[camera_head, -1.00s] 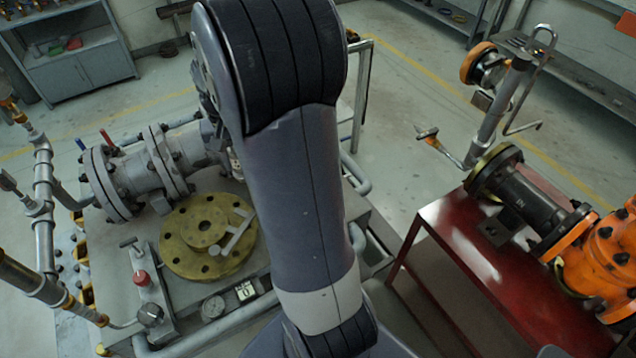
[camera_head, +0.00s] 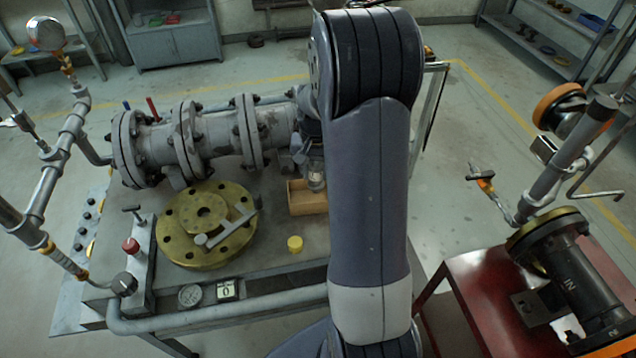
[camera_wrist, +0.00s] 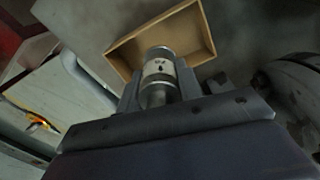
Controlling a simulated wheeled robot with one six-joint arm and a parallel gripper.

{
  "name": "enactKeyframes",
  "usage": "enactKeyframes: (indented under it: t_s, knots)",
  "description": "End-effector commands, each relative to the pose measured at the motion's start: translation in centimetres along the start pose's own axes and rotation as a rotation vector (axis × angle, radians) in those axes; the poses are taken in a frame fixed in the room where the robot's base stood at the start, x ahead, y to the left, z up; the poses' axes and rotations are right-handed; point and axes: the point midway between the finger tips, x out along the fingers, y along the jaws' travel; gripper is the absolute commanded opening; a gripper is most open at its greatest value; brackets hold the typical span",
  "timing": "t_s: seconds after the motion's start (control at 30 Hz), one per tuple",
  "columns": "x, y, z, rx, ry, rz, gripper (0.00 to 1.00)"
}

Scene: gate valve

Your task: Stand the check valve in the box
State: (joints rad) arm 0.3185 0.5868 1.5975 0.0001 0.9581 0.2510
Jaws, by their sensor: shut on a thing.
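The check valve (camera_wrist: 158,68) is a small grey metal cylinder with a pale marked label. My gripper (camera_wrist: 168,92) is shut on it, one finger on each side. In the wrist view its far end overlaps the open box (camera_wrist: 205,57), a shallow tan tray. In the head view the valve (camera_head: 316,179) looks upright at the box's back right, below my gripper (camera_head: 313,160). The box (camera_head: 308,205) sits on the grey bench, partly hidden by my arm. I cannot tell whether the valve touches the box floor.
A flanged grey pipe assembly (camera_head: 212,142) runs behind the box. A yellow-green flange disc (camera_head: 185,232) with a tool on it lies left. A small yellow cap (camera_head: 295,244) stands in front of the box. A red table (camera_head: 480,290) is at right.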

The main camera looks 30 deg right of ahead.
Motion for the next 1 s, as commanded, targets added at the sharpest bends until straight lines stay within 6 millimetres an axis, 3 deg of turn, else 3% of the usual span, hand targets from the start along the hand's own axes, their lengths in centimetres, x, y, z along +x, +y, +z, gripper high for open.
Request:
enactKeyframes:
  t_s: [0.33,0.73,0.77,1.0]
  knots:
    - [3.9,0.0,0.0,0.000,-0.001,0.000,0.00]
    - [4.5,0.0,0.0,0.000,0.002,0.000,0.00]
    - [4.6,0.0,0.0,0.000,0.001,0.000,0.35]
    - [4.5,0.0,0.0,0.000,0.001,0.000,0.54]
